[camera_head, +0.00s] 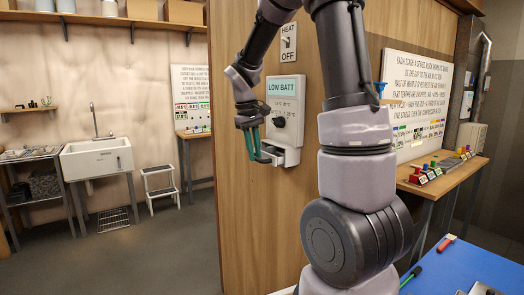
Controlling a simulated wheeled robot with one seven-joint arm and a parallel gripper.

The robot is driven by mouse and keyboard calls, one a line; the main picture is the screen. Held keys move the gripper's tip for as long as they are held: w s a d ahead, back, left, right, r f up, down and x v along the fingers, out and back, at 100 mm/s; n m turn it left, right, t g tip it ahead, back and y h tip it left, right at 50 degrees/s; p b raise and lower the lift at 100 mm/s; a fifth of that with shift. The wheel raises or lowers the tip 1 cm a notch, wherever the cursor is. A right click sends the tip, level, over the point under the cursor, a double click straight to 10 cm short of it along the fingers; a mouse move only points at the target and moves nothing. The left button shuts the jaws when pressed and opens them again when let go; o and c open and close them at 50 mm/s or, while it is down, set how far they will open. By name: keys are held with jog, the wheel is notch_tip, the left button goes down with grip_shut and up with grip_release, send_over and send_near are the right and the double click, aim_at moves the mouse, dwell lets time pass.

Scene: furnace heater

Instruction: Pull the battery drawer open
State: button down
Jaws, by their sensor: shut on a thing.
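A white wall unit (286,103) hangs on the wood panel, with a pale green screen reading LOW BATT and a dark knob below it. At its bottom, the white battery drawer (284,155) juts out toward the left; it looks at least partly open. My gripper (259,156) is at the drawer's front end, left of the unit, with its green fingers pointing down. The fingers are shut on the drawer's front; the exact grip spot is small and partly hidden. The inside of the drawer is too small to make out.
A HEAT OFF switch plate (289,42) is above the unit. A wooden shelf (442,178) with coloured blocks stands right of my arm, and a blue table (465,272) is at lower right. The floor (165,250) at left is clear before the sink (97,158) and step stool (161,190).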

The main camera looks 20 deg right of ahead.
jog(key=shift+s+a, duration=0.2)
jog(key=shift+a, duration=1.05)
jog(key=c, duration=1.1)
grip_release()
jog(key=shift+d, duration=0.1)
jog(key=r, duration=0.3)
jog(key=a+r, duration=0.1)
jog(key=r, duration=0.3)
jog(key=a+r, duration=0.1)
jog(key=r, duration=0.2)
jog(key=shift+s+r, duration=0.2)
jog(key=shift+r, duration=0.15)
jog(key=s+m+t+y, duration=0.1)
jog(key=s+m+t, duration=0.1)
jog(key=s, duration=0.4)
jog(key=s+r+m+t+y, duration=0.1)
jog(key=s+m+t, duration=0.1)
jog(key=s, duration=0.4)
jog(key=s+m+t+y, duration=0.2)
jog(key=s, duration=0.4)
jog(key=shift+s+r+m+t, duration=0.15)
jog(key=shift+s+m+t, duration=0.15)
jog(key=shift+t, duration=0.1)
